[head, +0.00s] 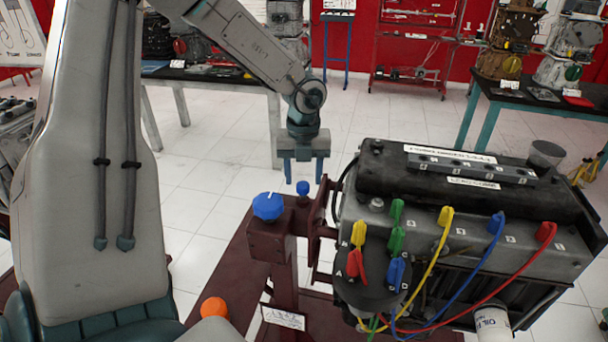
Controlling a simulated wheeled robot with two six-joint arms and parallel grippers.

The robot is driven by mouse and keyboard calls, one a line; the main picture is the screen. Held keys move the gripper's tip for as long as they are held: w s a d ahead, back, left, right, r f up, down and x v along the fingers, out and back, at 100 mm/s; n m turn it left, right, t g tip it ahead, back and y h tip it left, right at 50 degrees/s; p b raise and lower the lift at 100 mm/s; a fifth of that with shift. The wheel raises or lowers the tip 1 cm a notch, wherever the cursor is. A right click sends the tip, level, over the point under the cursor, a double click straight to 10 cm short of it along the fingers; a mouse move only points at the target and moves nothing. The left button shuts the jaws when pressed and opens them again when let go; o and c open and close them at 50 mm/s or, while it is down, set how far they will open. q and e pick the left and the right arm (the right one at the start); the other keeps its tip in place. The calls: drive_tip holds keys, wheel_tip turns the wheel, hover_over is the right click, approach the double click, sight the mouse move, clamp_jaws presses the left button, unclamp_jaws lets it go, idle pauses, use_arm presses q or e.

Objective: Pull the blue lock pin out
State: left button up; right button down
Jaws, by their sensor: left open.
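A small blue lock pin (303,188) stands upright in the dark red engine stand head, just left of the engine. A larger blue knob (268,206) sits on the stand post to its left. My left gripper (303,180) is open, fingers pointing down, one finger to each side of the small pin's head in the picture. Whether the fingers are level with the pin or apart from it in depth, I cannot tell. Nothing is seen in its grip. My right gripper is not in view.
The engine (450,230) with coloured ignition leads fills the right side, close to the pin. An orange ball-shaped knob (214,308) is at the lower left. Tables with parts (540,100) stand behind. White tiled floor is open behind the stand.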

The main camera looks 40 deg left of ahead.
use_arm(q)
drive_tip(key=shift+f, duration=0.65)
drive_tip(key=shift+s+f, duration=0.15)
drive_tip(key=shift+f, duration=0.05)
